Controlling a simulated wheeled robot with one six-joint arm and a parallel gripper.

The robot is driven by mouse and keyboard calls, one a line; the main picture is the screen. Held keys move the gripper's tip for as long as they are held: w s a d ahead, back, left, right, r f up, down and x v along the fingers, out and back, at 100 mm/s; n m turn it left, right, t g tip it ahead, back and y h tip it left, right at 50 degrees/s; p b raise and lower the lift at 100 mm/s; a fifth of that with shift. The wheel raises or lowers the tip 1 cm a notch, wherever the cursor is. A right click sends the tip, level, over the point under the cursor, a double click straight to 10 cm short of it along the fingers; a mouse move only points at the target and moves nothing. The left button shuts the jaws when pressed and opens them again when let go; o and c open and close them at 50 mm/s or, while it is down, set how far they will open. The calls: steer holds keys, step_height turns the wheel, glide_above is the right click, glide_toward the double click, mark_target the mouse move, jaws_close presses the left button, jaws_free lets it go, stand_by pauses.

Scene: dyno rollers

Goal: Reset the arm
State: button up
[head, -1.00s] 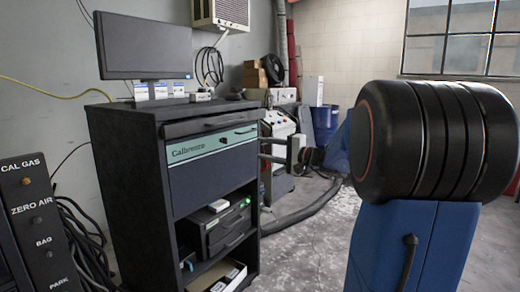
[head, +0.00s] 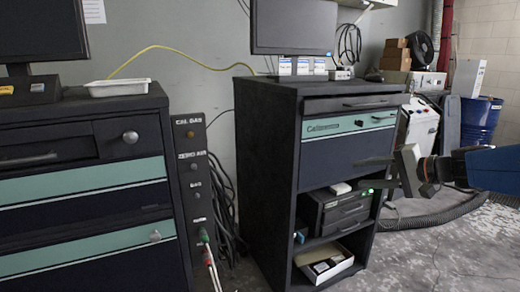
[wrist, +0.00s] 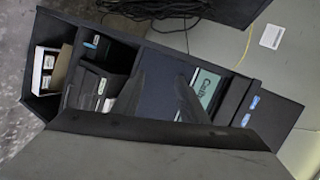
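My gripper (head: 376,174) is at the right in the head view, at the end of my blue arm. It points left, in front of the right side of the dark cabinet (head: 262,150). Its two fingers stand apart with nothing between them. In the wrist view the dark fingers (wrist: 160,95) are also apart, with the tilted cabinet (wrist: 270,115) behind them. I cannot tell how far the gripper is from the cabinet.
The cabinet holds a monitor (head: 293,27) on top, a dark device (head: 340,212) and an open box (head: 325,266) on its shelves. A second cabinet (head: 85,190) and a labelled post (head: 192,180) stand left. A blue drum (head: 482,120) and a floor hose (head: 435,216) are right.

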steer(key=s+a+f+n+g+h, duration=0.3)
steer(key=s+f, duration=0.3)
steer(key=s, duration=0.4)
steer(key=s+a+f+n+g+h, duration=0.2)
steer(key=s+a+f+n+g, duration=0.15)
steer(key=s+f, duration=0.55)
steer(key=s+d+f+n+t+h, duration=0.1)
steer(key=s+d+n+h, duration=0.1)
steer(key=s, duration=0.6)
steer(key=shift+d+f+h, duration=0.15)
steer(key=shift+d+h, duration=0.75)
steer(key=shift+d, duration=0.3)
steer(key=shift+s, duration=0.1)
